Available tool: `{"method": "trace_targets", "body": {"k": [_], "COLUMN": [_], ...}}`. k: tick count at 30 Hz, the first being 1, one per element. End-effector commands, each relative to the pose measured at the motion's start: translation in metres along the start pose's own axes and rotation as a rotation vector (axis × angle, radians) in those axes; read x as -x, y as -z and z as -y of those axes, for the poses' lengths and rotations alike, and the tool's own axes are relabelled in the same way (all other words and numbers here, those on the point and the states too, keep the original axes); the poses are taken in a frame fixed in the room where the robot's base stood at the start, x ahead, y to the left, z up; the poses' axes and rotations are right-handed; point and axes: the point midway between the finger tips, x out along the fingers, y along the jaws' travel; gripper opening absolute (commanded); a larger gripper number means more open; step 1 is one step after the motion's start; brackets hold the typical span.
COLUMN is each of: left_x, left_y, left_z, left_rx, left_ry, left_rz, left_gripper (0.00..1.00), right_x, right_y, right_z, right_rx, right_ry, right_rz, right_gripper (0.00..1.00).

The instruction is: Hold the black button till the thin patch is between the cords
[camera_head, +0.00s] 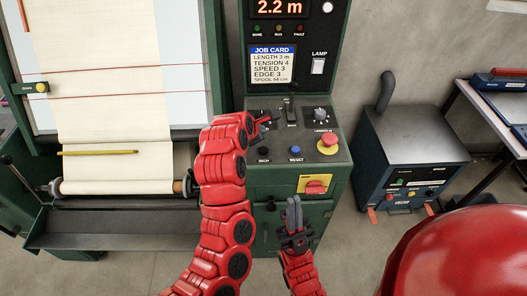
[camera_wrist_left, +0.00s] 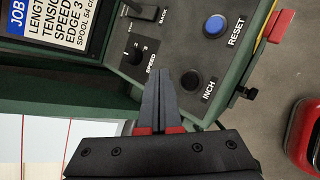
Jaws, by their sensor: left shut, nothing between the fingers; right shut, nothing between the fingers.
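The black button (camera_head: 264,149), labelled INCH, sits on the sloped green control panel; it also shows in the left wrist view (camera_wrist_left: 191,81). My left gripper (camera_head: 266,121) is shut and empty over the panel. In the left wrist view its fingertips (camera_wrist_left: 162,75) lie between the SPEED knob and the black button, apart from the button in the picture. My right gripper (camera_head: 294,207) is shut and empty in front of the cabinet. Two red cords (camera_head: 130,69) (camera_head: 130,95) cross the cream cloth (camera_head: 110,125). I cannot make out a thin patch on the cloth.
A blue RESET button (camera_head: 295,150), a red stop button (camera_head: 329,140) and a lever (camera_head: 289,107) are close by on the panel. A display (camera_head: 280,8) reads 2.2 m. A yellow stick (camera_head: 97,153) lies across the lower cloth. A dark cabinet (camera_head: 410,150) stands at right.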

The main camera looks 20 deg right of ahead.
Motion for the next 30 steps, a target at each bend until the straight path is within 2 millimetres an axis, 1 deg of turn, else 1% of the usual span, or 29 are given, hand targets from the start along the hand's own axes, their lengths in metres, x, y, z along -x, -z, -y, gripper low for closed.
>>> {"method": "trace_targets", "body": {"k": [1,6,12,16,30], "left_x": [-0.008,-0.025,-0.039,-0.042,-0.042], "left_y": [0.006,0.019,0.028,0.030,0.030], "left_z": [0.006,0.020,0.028,0.030,0.030], "left_rx": [0.001,0.001,-0.001,-0.001,-0.001], "left_ry": [0.002,0.005,0.001,0.001,0.002], "left_rz": [-0.001,-0.002,0.000,0.001,0.000], "left_gripper": [0.00,0.00,0.00,0.00,0.00], "right_x": [0.007,0.018,0.021,0.022,0.022], "right_y": [-0.001,-0.003,-0.004,-0.004,-0.004], "right_z": [0.000,0.001,0.001,0.001,0.001], "right_rx": [0.000,0.000,0.000,0.000,0.000], "right_ry": [0.000,0.000,0.000,0.000,0.000], "right_rz": [0.000,0.000,0.000,0.000,0.000], "right_gripper": [0.00,0.00,0.00,0.00,0.00]}}
